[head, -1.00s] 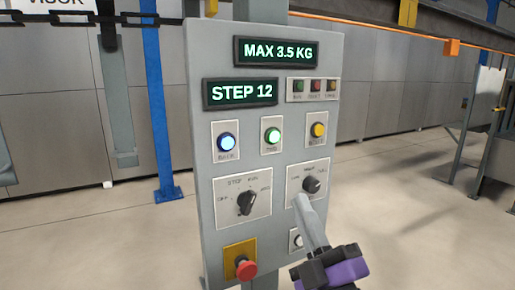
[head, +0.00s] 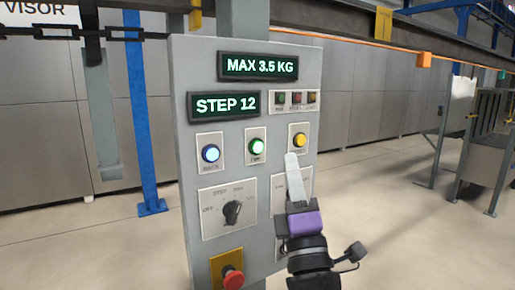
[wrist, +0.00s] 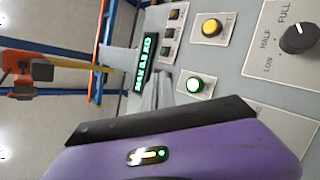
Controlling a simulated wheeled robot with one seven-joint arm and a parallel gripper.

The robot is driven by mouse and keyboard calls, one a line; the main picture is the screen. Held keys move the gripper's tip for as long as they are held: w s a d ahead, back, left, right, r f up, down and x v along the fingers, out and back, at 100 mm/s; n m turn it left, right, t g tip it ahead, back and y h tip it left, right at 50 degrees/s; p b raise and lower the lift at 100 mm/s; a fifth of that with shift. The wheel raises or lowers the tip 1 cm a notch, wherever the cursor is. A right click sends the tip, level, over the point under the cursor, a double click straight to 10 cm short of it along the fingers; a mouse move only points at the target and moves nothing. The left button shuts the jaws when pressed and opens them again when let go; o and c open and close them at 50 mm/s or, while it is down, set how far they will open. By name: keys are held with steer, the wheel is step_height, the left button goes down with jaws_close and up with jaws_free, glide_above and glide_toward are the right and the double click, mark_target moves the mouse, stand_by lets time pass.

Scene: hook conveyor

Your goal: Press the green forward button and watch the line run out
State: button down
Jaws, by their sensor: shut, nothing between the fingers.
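The green button (head: 256,146) is lit. It sits in the middle of the button row on the grey control panel (head: 211,72), between a blue button (head: 210,153) and a yellow button (head: 299,140). My gripper (head: 291,157) is shut and empty in front of the panel, its tip just below the yellow button and right of the green one. The wrist view shows the green button (wrist: 194,85) near the grey fingers (wrist: 163,92); they appear apart from it. The panel's displays read "STEP 12" (head: 224,105) and "MAX 3.5 KG" (head: 259,66).
A left selector knob (head: 232,211) and a red emergency button (head: 233,279) are lower on the panel. My gripper hides the right dial in the head view; the wrist view shows a LOW/HALF/FULL dial (wrist: 298,38). A blue post (head: 134,110) stands to the left.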

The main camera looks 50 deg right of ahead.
mark_target(257, 147)
steer(key=shift+w, duration=0.15)
steer(key=shift+w+d+b, duration=0.3)
steer(key=shift+w+d, duration=0.1)
steer(key=shift+w, duration=0.95)
steer(key=shift+w+d+b, duration=0.3)
steer(key=shift+w+d, duration=0.1)
steer(key=shift+w, duration=1)
steer(key=shift+w+d+b, duration=0.3)
steer(key=shift+w+d, duration=0.1)
steer(key=shift+w, duration=0.95)
steer(key=shift+w, duration=0.1)
steer(key=shift+w+d, duration=0.15)
steer(key=shift+w, duration=0.15)
